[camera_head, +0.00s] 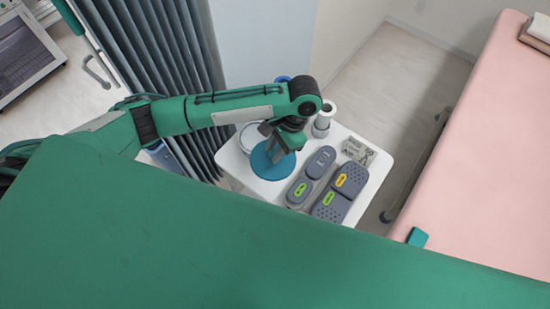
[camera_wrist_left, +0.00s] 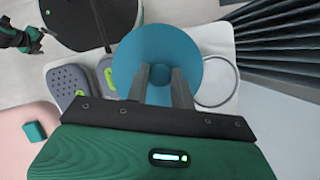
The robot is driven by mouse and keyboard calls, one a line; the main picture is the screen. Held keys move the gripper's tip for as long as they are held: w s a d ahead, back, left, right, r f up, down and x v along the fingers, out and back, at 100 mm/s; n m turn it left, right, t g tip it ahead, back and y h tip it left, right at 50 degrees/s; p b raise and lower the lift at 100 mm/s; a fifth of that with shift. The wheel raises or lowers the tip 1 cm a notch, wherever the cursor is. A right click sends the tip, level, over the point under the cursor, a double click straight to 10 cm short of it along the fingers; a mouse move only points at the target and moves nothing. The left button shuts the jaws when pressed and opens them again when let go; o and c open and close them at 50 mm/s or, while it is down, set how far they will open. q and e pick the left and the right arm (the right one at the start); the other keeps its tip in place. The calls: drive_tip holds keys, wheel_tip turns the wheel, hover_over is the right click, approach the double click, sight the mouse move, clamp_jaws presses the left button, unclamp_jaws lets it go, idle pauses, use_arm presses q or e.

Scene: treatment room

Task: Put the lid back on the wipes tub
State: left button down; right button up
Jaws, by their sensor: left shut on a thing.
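My left gripper (camera_head: 278,146) is shut on the knob of the round blue lid (camera_head: 265,169). The lid also shows in the left wrist view (camera_wrist_left: 135,62), with both fingers (camera_wrist_left: 160,84) at its central knob. The lid is over the white table, partly overlapping the white round wipes tub (camera_head: 247,135) in the picture. The tub's rim (camera_wrist_left: 237,82) shows beside the lid in the left wrist view; the rest is hidden behind the lid. The lid's height above the table is hard to tell. A green and black part at the wrist view's upper left seems to be my right gripper (camera_wrist_left: 28,40); its jaws are unclear.
The white table (camera_head: 377,178) also holds grey slippers (camera_head: 334,204) with yellow and green labels, a small grey box (camera_head: 358,150) and a white cylinder (camera_head: 324,120). A pleated grey curtain (camera_head: 150,50) stands left, and a pink bed (camera_head: 490,140) stands right.

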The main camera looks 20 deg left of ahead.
sight(275, 151)
use_arm(q)
wheel_tip(275, 151, up, 5)
drive_tip(key=shift+f, duration=0.15)
drive_tip(key=shift+w+a+p, duration=0.1)
drive_tip(key=shift+w+p, duration=0.15)
drive_tip(key=shift+p, duration=0.15)
drive_tip(key=w+a+f, duration=0.5)
drive_tip(key=w+f, duration=0.1)
drive_tip(key=w+a+f, duration=0.3)
drive_tip(key=shift+w+a+f+b, duration=0.25)
drive_tip(key=shift+a+f+b, duration=0.05)
drive_tip(key=shift+f+b, duration=0.1)
drive_tip(key=shift+f, duration=0.9)
drive_tip(key=shift+r+p, duration=0.1)
drive_tip(key=shift+p, duration=0.2)
